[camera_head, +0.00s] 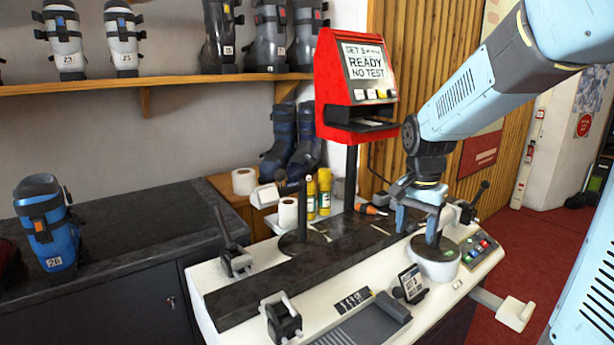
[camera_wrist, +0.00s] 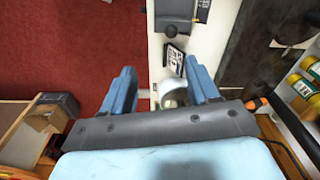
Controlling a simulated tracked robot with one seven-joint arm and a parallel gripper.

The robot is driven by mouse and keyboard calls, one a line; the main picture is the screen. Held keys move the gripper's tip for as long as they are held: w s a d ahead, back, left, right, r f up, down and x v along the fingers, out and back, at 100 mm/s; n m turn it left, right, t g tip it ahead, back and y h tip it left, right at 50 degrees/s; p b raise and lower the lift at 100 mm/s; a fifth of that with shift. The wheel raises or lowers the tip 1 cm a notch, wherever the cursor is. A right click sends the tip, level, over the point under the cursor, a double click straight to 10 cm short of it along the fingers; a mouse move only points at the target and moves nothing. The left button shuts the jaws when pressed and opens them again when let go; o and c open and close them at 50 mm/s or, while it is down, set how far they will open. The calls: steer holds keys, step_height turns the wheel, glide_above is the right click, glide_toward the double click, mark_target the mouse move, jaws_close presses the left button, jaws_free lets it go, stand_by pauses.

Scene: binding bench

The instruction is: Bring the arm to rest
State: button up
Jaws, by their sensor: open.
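My gripper (camera_head: 417,220) hangs from my arm over the right part of the white binding bench (camera_head: 215,275). In the wrist view my gripper (camera_wrist: 162,80) shows two blue fingers spread wide apart, with no object gripped. A white round housing (camera_head: 436,268) with a dark top stands on the bench below the fingers. A pale round part (camera_wrist: 174,93) shows between the fingers in the wrist view; I cannot tell whether the fingers touch it.
A red display box (camera_head: 331,85) reading "READY NO TEST" stands on a post behind the bench. Yellow bottles (camera_head: 324,190), an orange-handled tool (camera_head: 371,209) and a button panel (camera_head: 479,251) are near my gripper. The red floor (camera_head: 530,245) at right looks clear.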

steer(key=s+r+n+t, duration=0.2)
steer(key=s+r+n, duration=0.2)
steer(key=s, duration=0.4)
steer(key=s+r+n+t, duration=0.3)
steer(key=s+r+n, duration=0.1)
steer(key=s, duration=0.4)
steer(key=shift+s+a+n, duration=0.2)
steer(key=shift+s+n, duration=0.1)
stand_by(1.4)
